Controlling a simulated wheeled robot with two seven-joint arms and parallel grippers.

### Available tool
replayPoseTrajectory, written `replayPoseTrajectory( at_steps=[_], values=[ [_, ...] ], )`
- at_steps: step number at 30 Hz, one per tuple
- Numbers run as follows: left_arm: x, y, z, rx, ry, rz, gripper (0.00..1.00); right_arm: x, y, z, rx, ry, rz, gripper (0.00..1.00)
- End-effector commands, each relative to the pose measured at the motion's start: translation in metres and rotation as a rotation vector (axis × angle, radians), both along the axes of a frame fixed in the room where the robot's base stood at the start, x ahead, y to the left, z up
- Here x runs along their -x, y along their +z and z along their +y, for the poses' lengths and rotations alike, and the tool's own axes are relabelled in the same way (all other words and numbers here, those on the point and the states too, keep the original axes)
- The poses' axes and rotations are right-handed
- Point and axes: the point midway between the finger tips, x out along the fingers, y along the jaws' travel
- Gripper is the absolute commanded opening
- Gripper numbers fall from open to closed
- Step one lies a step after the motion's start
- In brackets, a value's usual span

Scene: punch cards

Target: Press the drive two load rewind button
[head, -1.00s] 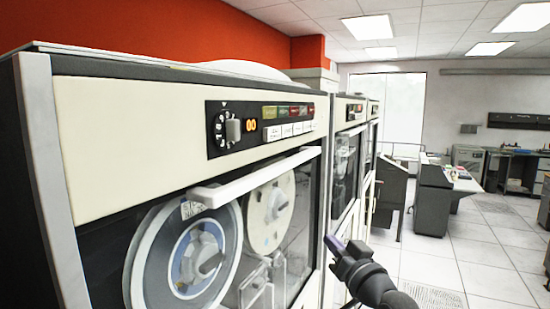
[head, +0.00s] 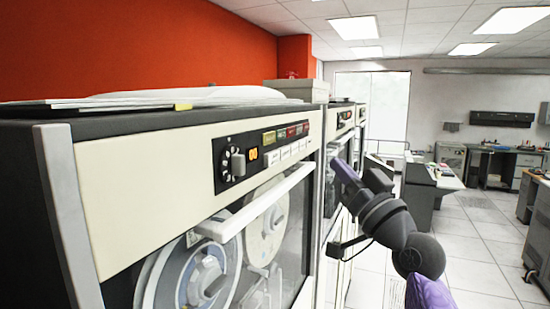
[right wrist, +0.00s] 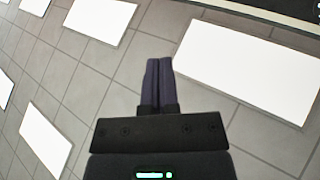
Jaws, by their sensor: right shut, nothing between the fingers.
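The nearest tape drive (head: 140,182) has a cream front and a dark control panel (head: 228,183) with a round knob, an orange display, a row of coloured lamps (head: 285,134) and a row of white buttons (head: 288,151) below. The button labels are too small to read. My right gripper (head: 342,172) is shut and empty, right of the panel and apart from it. Its two purple fingers lie together in the right wrist view (right wrist: 159,82). My left gripper is not in view.
A white handle bar (head: 255,205) juts out across the top of the drive's glass door. More drives (head: 338,165) stand behind it in a row. Papers (head: 190,97) lie on top. Desks (head: 428,185) stand farther back, with open tiled floor (head: 480,235) at right.

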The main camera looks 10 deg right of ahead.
Motion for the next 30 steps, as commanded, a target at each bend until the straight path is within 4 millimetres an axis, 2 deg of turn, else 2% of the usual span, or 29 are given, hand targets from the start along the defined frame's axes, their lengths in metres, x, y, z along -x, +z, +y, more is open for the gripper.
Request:
replayPoseTrajectory(
  at_steps=[8, 15, 21, 30],
  values=[
    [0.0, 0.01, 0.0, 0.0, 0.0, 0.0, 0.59, -0.021, 0.002, 0.031, -0.003, 0.003, 0.002, 0.0],
    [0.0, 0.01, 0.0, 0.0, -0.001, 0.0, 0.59, -0.039, 0.0, 0.058, -0.002, 0.002, 0.001, 0.0],
    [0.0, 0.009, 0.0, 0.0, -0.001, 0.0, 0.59, -0.047, 0.0, 0.069, 0.0, 0.002, 0.001, 0.0],
    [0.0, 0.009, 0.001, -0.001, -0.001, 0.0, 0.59, -0.048, 0.0, 0.071, 0.0, 0.0, 0.0, 0.0]
  ],
)
